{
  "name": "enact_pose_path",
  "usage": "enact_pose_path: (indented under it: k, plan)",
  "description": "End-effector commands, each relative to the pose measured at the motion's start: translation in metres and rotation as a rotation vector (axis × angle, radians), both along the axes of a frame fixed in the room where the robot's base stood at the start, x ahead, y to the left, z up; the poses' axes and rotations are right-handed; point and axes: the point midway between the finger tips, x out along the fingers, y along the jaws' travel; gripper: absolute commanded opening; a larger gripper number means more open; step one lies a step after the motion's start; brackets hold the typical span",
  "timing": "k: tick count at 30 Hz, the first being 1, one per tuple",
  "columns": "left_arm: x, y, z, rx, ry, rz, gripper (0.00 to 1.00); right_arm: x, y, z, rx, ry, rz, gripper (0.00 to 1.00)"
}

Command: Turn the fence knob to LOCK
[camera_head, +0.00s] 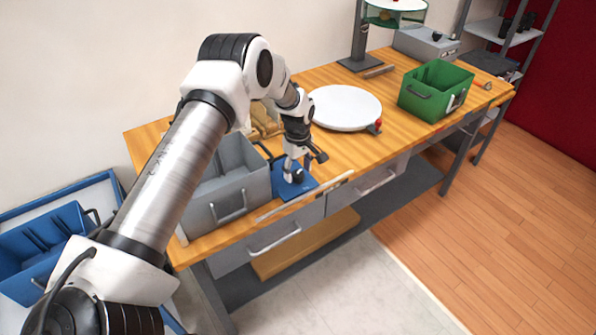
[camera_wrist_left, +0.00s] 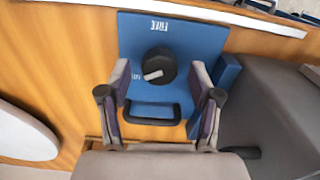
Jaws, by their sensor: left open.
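The fence knob (camera_wrist_left: 158,66) is a round black knob with a pale pointer bar, on a blue plate (camera_wrist_left: 190,35). In the left wrist view its pointer aims left and slightly down, towards a small white label (camera_wrist_left: 136,77) that I cannot read clearly. Another white label (camera_wrist_left: 160,25), apparently FREE, is at the plate's top edge. My left gripper (camera_wrist_left: 160,78) is open, with one finger on each side of the knob; contact is not visible. In the head view the left gripper (camera_head: 296,174) is low over the blue plate (camera_head: 307,186). My right gripper is not in view.
A grey bin (camera_head: 215,213) stands close to the left of the plate. A white round disc (camera_head: 345,106) and a green bin (camera_head: 435,90) are further right on the wooden table (camera_head: 335,165). A black handle (camera_wrist_left: 150,119) lies just below the knob.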

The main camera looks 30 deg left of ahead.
Motion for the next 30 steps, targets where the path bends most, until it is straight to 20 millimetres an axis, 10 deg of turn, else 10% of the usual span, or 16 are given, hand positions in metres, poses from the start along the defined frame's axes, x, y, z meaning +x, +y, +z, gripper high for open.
enact_pose_path:
  k: [15, 30]
  plan:
    - [0.001, 0.0, 0.108, 0.0, 0.0, 0.0, 0.64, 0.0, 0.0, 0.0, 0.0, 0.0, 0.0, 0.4]
    - [0.001, 0.0, 0.112, -0.001, 0.001, 0.001, 0.64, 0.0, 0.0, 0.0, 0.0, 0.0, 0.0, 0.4]
